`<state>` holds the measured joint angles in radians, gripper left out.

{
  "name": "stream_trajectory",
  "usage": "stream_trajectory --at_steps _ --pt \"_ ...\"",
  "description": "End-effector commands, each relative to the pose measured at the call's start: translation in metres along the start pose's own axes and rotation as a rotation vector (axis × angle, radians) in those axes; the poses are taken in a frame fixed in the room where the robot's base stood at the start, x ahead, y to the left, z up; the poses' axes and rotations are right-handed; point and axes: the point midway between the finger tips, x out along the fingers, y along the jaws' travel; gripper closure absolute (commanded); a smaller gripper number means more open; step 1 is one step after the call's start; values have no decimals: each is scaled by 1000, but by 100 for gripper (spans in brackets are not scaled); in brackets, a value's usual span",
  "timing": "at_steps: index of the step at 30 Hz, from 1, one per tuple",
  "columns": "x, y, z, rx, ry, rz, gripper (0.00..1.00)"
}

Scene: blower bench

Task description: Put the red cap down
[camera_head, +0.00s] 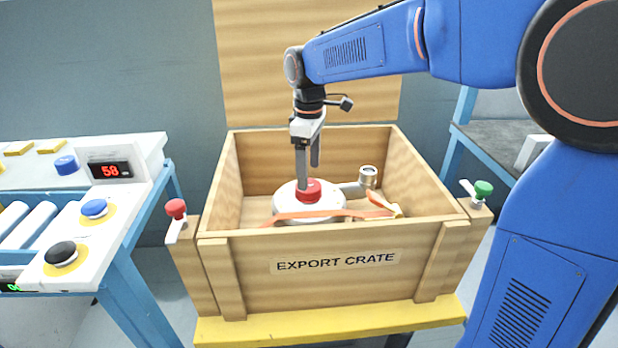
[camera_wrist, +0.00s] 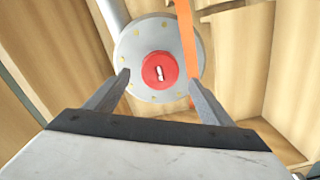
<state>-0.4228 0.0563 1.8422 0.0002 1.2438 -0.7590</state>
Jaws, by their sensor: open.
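The red cap (camera_head: 309,190) sits on the middle of a round white-grey blower housing (camera_head: 290,211) inside the wooden crate. In the wrist view the red cap (camera_wrist: 160,71) shows a small pale slot or mark, and the housing (camera_wrist: 131,52) has small yellowish dots around its rim. My gripper (camera_head: 308,172) points down just above the cap. In the wrist view its fingers (camera_wrist: 159,77) are spread apart, with the cap between and beyond their tips, and nothing is held. I cannot tell exactly how far the tips are from the cap.
The wooden crate (camera_head: 334,286) marked EXPORT CRATE has high walls and an upright lid behind. An orange strap (camera_head: 318,214) crosses inside. Red (camera_head: 176,208) and green (camera_head: 483,188) knobs flank the crate. A panel with buttons (camera_head: 94,208) stands left.

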Motion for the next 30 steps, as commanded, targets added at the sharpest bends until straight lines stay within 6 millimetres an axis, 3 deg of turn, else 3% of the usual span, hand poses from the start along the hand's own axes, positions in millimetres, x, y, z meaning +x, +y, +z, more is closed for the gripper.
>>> stream_trajectory --at_steps 6,15,30 --pt "-45 0 0 0 3 3 24" --pt "-85 0 0 0 1 1 24" --pt "-92 0 0 0 0 0 24"
